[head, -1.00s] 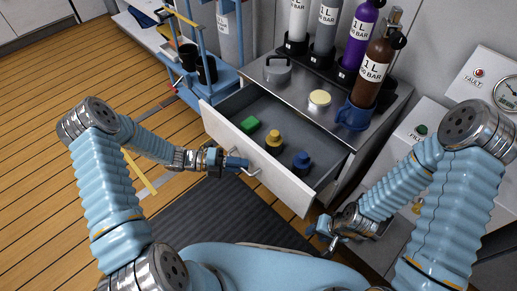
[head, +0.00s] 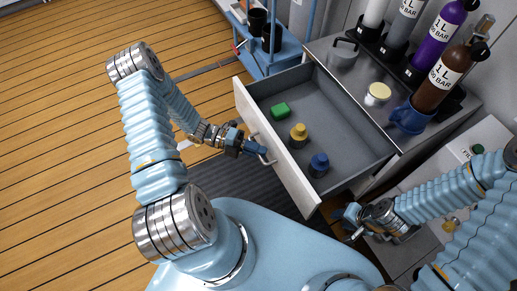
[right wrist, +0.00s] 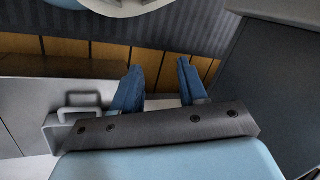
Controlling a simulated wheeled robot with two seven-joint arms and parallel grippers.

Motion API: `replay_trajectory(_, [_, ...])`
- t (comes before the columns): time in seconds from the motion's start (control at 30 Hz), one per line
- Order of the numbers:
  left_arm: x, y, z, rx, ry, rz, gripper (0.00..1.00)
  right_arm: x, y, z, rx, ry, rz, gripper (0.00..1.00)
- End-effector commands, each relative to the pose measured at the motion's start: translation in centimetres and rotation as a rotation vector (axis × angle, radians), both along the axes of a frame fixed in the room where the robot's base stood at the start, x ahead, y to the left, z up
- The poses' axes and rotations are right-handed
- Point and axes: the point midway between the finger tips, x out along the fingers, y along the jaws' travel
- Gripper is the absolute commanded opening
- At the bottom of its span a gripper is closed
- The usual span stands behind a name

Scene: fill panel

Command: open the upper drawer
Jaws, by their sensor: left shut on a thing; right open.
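The upper drawer (head: 281,168) is pulled well out of the metal cabinet, and its inside shows in the head view. In it lie a green block (head: 280,110), a yellow-capped item (head: 298,135) and a blue-capped item (head: 319,164). My left gripper (head: 258,150) is shut on the drawer's handle (head: 266,157), outside the white front. My right gripper (head: 350,223) is open and empty, to the right of the drawer's near corner. In the right wrist view its blue fingers (right wrist: 158,88) stand apart with nothing between them; a handle (right wrist: 80,106) on a pale front shows to their left.
A blue trolley (head: 270,52) stands behind. Wooden floor (head: 70,130) at the left is clear.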

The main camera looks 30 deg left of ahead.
Motion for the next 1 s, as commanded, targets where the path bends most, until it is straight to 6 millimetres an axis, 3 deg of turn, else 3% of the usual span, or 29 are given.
replay_trajectory(0.03, [0.1,0.1,0.0,0.002,0.000,0.002,0.00,0.0,0.0,0.0,0.000,0.000,0.000,0.43])
replay_trajectory(0.07, [0.1,0.1,0.0,0.002,0.000,0.002,0.18,0.0,0.0,0.0,0.000,0.000,0.000,0.43])
replay_trajectory(0.2, [0.1,0.1,0.0,0.002,0.000,0.002,0.37,0.0,0.0,0.0,0.000,0.000,0.000,0.43])
replay_trajectory(0.57, [0.0,0.7,0.0,0.001,0.000,0.003,0.37,0.0,0.0,0.0,0.000,0.000,0.000,0.43])
replay_trajectory(0.67, [-0.2,2.2,0.2,0.004,0.000,0.004,0.37,0.0,0.0,-0.1,0.000,0.000,0.000,0.43])
replay_trajectory(1.0, [-1.4,10.2,1.3,0.004,-0.001,0.004,0.37,0.1,-0.1,-0.5,-0.002,-0.001,-0.003,0.43])
